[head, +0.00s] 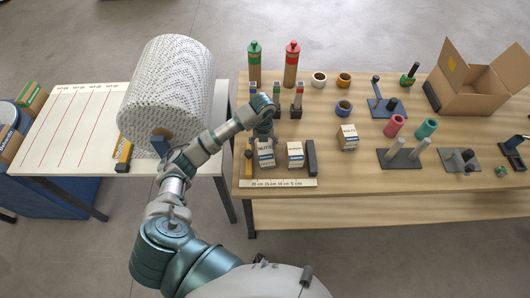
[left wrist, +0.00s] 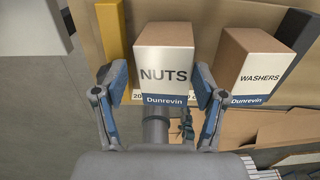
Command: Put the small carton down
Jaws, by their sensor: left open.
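The small carton marked NUTS (left wrist: 165,72) is white and brown with a blue Dunrevin band. In the head view the carton (head: 265,156) stands upright at the front left of the wooden table (head: 420,185). My left gripper (left wrist: 158,92) is open, with one finger on each side of the carton's labelled face. A gap shows between the carton and each finger. In the head view the left gripper (head: 263,131) is just above and behind the carton, its fingertips partly hidden. My right gripper is in neither view.
A WASHERS carton (left wrist: 257,68) stands close on the right, with a dark block (head: 311,158) beyond it. A yellow block (left wrist: 111,42) stands close on the left. A ruler strip (head: 278,184) lies along the front edge. Another small carton (head: 347,138) stands farther right.

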